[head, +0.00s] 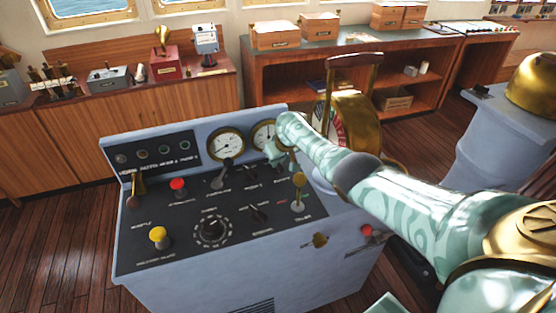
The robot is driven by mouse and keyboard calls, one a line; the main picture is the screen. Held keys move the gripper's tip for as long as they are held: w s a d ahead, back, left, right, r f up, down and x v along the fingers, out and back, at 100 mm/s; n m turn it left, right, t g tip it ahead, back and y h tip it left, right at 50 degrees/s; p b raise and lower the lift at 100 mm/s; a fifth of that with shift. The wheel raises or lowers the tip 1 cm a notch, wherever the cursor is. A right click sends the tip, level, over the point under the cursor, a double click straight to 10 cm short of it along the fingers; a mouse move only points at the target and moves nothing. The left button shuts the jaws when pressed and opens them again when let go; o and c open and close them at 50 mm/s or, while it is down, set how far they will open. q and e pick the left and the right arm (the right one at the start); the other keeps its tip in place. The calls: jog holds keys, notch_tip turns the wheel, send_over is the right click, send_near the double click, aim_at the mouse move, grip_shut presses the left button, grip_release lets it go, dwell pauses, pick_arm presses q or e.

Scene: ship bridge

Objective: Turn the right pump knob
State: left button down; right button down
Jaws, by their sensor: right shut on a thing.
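A blue-grey console (240,262) with a sloped black panel (185,210) stands in front of me. My right arm comes in from the right, and its gripper (279,159) is at the panel's upper right, just below the right gauge (263,134). It is shut on a small knob there, which I take to be the right pump knob; the fingers and hand hide most of it, so its pointing direction cannot be told. Another black pointer knob (252,170) shows just left of the gripper. Panel labels are too small to read surely. My left gripper is not in view.
Close to the gripper stand a brass-topped lever (298,180) and a black-handled lever (227,169). A red button (178,185), yellow button (158,234) and round dial (212,229) are further left.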

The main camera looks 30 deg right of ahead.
jog(key=shift+s+f+n+y+b, duration=0.15)
jog(key=shift+n+y+b, duration=0.45)
jog(key=shift+n, duration=1)
jog(key=shift+n, duration=0.3)
jog(key=c, duration=1.5)
grip_release()
jog(key=shift+o, duration=0.2)
notch_tip(320, 180, up, 4)
jog(key=p, duration=0.3)
jog(key=shift+s+a+r+p, duration=0.1)
jog(key=shift+a+r+p, duration=0.05)
jog(key=shift+r+p, duration=0.15)
jog(key=s+a+r+p, duration=0.7)
jog(key=s+r+p, duration=0.1)
jog(key=s+p, duration=0.2)
jog(key=shift+s+r+p, duration=0.2)
jog(key=shift+s+p, duration=0.1)
jog(key=shift+s, duration=0.45)
